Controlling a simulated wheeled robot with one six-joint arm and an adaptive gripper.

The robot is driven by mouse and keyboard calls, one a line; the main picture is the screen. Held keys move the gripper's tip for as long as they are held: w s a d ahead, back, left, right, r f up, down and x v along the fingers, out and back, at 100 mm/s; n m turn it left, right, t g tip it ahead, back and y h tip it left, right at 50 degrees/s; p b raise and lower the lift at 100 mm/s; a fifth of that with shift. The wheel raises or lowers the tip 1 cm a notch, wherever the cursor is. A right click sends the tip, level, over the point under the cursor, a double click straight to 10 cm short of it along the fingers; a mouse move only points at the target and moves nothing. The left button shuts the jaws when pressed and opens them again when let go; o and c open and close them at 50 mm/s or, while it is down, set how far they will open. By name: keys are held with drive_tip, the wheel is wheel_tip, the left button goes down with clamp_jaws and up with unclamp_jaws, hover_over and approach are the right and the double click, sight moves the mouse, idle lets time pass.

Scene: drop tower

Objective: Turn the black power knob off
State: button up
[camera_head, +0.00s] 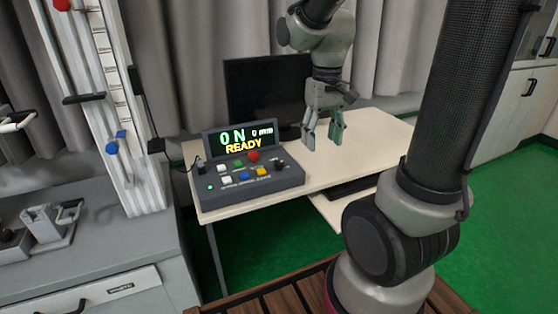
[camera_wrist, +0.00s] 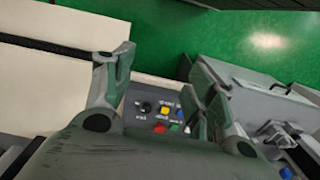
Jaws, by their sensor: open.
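The black power knob (camera_head: 278,162) sits at the right end of the grey control box (camera_head: 238,191) on the desk. In the wrist view the knob (camera_wrist: 145,108) shows between my fingers, closer to the left one. My gripper (camera_head: 322,138) is open and empty, pointing down over the desk, to the right of the box and apart from the knob. In the wrist view my gripper (camera_wrist: 163,72) has its two fingers spread wide.
Red (camera_head: 253,155), yellow (camera_head: 262,171), blue, green and white buttons crowd the box left of the knob. A dark monitor (camera_head: 265,90) stands behind my gripper. A tall scaled tower (camera_head: 117,100) rises at the left. The desk right of the box is clear.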

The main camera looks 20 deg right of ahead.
drive_tip(key=w+a+f+m+g, duration=0.1)
drive_tip(key=w+f+m, duration=0.3)
drive_tip(key=w+f, duration=1.1)
wheel_tip(320, 180, up, 2)
drive_tip(key=m+t, duration=0.1)
drive_tip(key=m, duration=0.2)
hover_over(279, 162)
drive_tip(key=shift+r, duration=0.15)
drive_tip(key=shift+r+m, duration=0.15)
drive_tip(key=shift+m, duration=0.35)
drive_tip(key=shift+f+m, duration=0.25)
drive_tip(key=shift+m, duration=0.05)
drive_tip(key=shift+f, duration=0.35)
wheel_tip(279, 162, down, 7)
drive_tip(key=shift+r, duration=0.1)
drive_tip(key=c, duration=1.1)
